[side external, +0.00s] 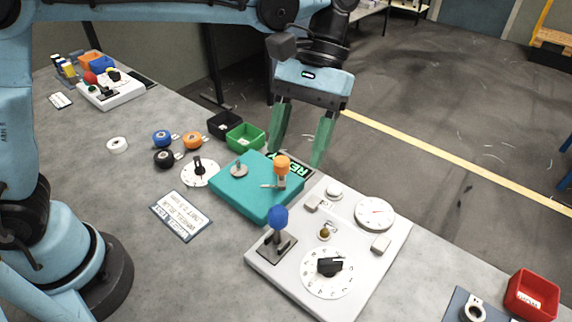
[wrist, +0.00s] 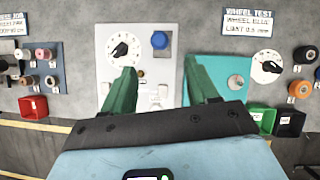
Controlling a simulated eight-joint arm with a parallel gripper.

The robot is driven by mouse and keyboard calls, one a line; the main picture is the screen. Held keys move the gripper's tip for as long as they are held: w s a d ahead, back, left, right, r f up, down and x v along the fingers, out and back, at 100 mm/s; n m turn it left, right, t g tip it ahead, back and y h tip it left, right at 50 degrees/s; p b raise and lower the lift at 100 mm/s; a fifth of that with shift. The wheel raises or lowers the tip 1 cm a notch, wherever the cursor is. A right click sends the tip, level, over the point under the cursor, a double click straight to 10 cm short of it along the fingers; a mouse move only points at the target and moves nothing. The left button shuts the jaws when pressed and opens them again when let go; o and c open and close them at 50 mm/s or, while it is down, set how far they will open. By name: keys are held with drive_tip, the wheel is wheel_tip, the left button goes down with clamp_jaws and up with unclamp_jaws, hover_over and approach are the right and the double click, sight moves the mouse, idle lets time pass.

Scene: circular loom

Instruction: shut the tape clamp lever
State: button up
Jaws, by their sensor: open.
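A lever with an orange knob (side external: 282,163) stands near the right edge of the teal block (side external: 240,193). A lever with a blue knob (side external: 278,217) stands upright on a dark slotted plate on the white panel (side external: 372,270). I cannot read a label telling which is the tape clamp lever. My gripper (side external: 295,157) is open and empty, its green fingers pointing down above the block's far edge. In the wrist view, the blue knob (wrist: 160,40) shows beyond the fingertips (wrist: 160,64). The orange knob does not show there.
The white panel also bears a dial with a black knob (side external: 330,267) and a round gauge (side external: 375,213). A green bin (side external: 245,137) and a black bin (side external: 224,125) stand beside the block. A red bin (side external: 532,296) is at the lower right.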

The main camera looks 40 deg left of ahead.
drive_tip(key=t+y, duration=0.1)
drive_tip(key=t, duration=0.3)
approach(278, 224)
drive_tip(key=shift+w+a+r, duration=0.1)
drive_tip(key=shift+w+a, duration=0.35)
drive_tip(key=shift+w, duration=0.05)
drive_tip(key=shift+s+t, duration=0.7)
drive_tip(key=shift+t, duration=0.1)
drive_tip(key=shift+f, duration=6.2)
clamp_jaws()
